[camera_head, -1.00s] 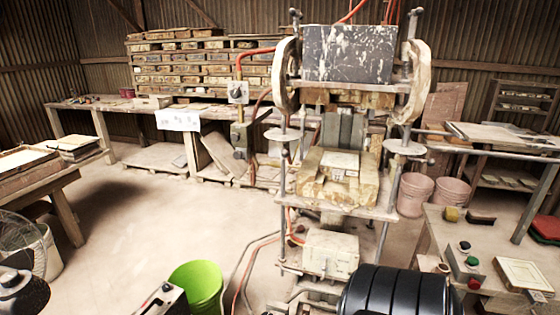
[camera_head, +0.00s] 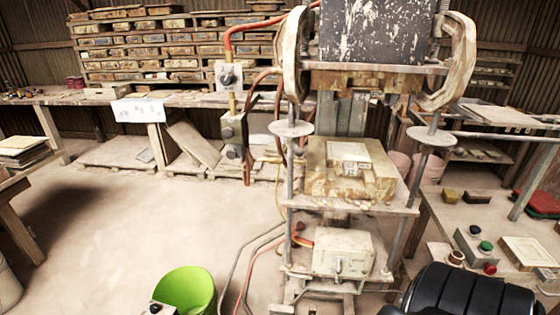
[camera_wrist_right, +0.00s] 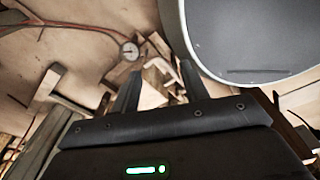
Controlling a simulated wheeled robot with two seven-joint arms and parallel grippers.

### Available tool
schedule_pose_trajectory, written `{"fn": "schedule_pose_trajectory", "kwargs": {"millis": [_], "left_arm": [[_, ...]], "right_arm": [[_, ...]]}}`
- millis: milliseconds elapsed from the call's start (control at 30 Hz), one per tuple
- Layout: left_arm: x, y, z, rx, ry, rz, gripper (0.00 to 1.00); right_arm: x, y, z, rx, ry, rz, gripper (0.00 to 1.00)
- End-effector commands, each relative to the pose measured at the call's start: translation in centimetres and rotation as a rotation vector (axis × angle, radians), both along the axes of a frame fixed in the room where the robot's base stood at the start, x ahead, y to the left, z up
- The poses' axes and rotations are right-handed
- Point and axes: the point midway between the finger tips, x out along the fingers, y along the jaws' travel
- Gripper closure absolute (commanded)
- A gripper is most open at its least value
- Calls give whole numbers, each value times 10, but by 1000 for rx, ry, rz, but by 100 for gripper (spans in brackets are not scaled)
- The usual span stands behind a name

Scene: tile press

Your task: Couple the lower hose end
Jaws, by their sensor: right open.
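The press (camera_head: 350,190) stands at centre right in the head view, with a small pale box (camera_head: 343,255) on its lower shelf. A short orange hose (camera_head: 300,240) reaches the left side of that box. Another orange hose (camera_head: 264,268) drops to the floor beside grey lines. I cannot tell which one is the lower hose end, or whether it is joined. My right gripper (camera_wrist_right: 158,78) shows in the right wrist view with two dark fingers apart and nothing visible between them. Neither gripper shows in the head view.
A green bucket (camera_head: 185,290) stands on the floor left of the press. A control-box table (camera_head: 490,215) is to the right.

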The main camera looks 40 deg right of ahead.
Motion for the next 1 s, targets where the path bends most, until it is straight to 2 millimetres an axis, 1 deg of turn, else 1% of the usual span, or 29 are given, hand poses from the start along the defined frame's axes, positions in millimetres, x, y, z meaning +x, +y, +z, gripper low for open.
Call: {"fn": "schedule_pose_trajectory", "kwargs": {"millis": [33, 67, 167, 200, 233, 300, 367, 400, 500, 600, 700, 867, 967, 1000], "left_arm": [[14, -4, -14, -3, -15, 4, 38], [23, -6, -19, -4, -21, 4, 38], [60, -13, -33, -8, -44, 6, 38], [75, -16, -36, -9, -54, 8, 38], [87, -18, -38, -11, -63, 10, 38], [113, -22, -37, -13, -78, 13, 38], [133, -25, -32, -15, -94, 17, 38], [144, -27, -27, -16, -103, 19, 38], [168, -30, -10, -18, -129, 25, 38], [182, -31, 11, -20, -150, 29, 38], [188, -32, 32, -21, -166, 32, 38], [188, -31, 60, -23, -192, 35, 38], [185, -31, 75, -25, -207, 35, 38], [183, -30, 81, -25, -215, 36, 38]], "right_arm": [[13, 1, -14, 2, -12, 0, 55], [21, 3, -19, 3, -18, -2, 55], [55, 9, -33, 7, -38, -9, 55], [71, 12, -36, 9, -49, -10, 55], [82, 14, -38, 10, -56, -12, 55], [107, 19, -37, 12, -72, -17, 55], [127, 22, -32, 14, -87, -20, 55], [138, 24, -27, 15, -96, -23, 55], [162, 27, -11, 18, -121, -28, 55], [175, 29, 11, 20, -142, -32, 55], [183, 28, 32, 21, -162, -38, 55], [195, 27, 62, 27, -213, -60, 55], [213, 25, 81, 38, -279, -97, 55], [225, 23, 91, 48, -323, -122, 55]]}}
